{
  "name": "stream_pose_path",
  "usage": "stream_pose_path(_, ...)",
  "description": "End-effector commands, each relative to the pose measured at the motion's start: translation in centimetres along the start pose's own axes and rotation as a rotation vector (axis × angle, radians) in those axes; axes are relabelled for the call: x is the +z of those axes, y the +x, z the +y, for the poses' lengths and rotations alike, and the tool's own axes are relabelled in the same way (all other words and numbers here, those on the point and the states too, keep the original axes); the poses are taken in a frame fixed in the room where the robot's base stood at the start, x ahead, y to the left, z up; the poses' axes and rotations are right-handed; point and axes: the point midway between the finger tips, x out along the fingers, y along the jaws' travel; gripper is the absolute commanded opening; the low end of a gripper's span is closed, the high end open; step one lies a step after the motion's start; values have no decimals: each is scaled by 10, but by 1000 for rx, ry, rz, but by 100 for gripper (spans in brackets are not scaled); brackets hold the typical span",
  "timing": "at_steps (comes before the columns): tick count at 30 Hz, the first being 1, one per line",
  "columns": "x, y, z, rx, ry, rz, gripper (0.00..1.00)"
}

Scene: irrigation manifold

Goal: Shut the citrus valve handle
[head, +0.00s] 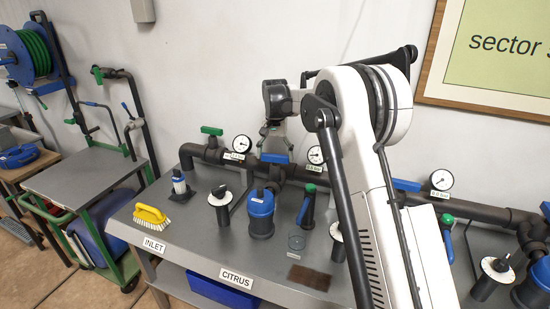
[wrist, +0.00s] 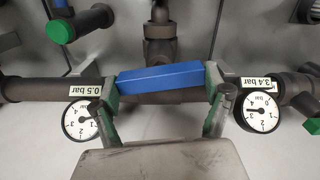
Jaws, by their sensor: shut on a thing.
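The blue citrus valve handle (wrist: 160,77) spans the gap between my gripper's fingers (wrist: 162,90) in the wrist view, one finger at each end. It lies nearly along the horizontal pipe (wrist: 45,90), slightly tilted, and across the branch pipe (wrist: 160,40). In the head view my gripper (head: 274,140) reaches down to this handle (head: 274,158), on the manifold behind the CITRUS label (head: 236,278). My gripper is shut on the handle. The valve body under the handle is mostly hidden.
Gauges flank the handle, reading-plate 0.5 bar (wrist: 80,119) left and 3.4 bar (wrist: 258,112) right. A green handle (head: 211,131) stands further left. The bench holds a blue filter canister (head: 261,213), a yellow brush (head: 151,215) and black knobs (head: 220,203). My arm hides part of the right side.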

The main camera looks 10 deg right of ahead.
Motion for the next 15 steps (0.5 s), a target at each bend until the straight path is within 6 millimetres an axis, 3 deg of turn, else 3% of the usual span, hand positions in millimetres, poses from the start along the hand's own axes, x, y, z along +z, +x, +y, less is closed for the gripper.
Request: stream_pose_path(15, 0, 0, 0, 0, 177, 1, 55)
